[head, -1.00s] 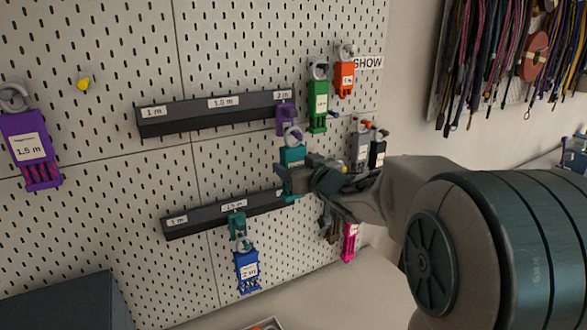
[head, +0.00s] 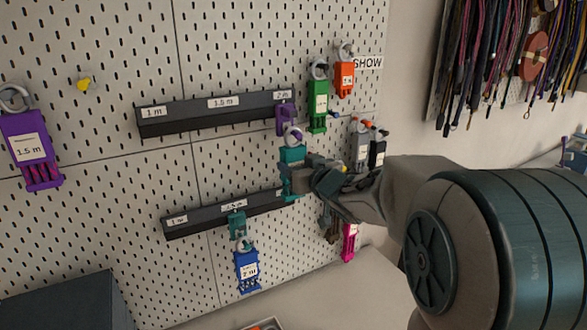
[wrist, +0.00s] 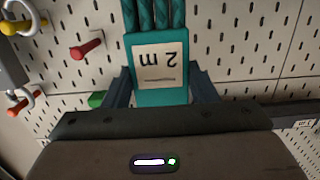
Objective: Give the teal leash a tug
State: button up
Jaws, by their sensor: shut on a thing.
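The teal leash (head: 292,156) hangs by its ring from a purple peg on the pegboard, just below the upper dark rail. In the wrist view its teal card (wrist: 158,96) bears a "2 m" label, upside down in the picture, with braided teal cords above it. My gripper (head: 300,178) is shut on the teal leash, with one dark finger at each side of the card in the wrist view (wrist: 160,88). Part of the leash is hidden behind my gripper in the head view.
Green (head: 318,105) and orange (head: 344,78) leashes hang above right. Grey (head: 360,152) and black (head: 378,155) ones hang close behind my gripper. A pink leash (head: 349,242) hangs below. Dark rails (head: 215,114) cross the pegboard (head: 240,45), and a blue leash (head: 247,270) hangs lower left.

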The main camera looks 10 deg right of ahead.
jog(key=shift+f, duration=0.15)
jog(key=o, duration=1.6)
jog(key=shift+c, duration=0.2)
jog(key=p+v, duration=0.1)
jog(key=v, duration=0.5)
jog(key=shift+p, duration=0.35)
jog(key=shift+d, duration=0.1)
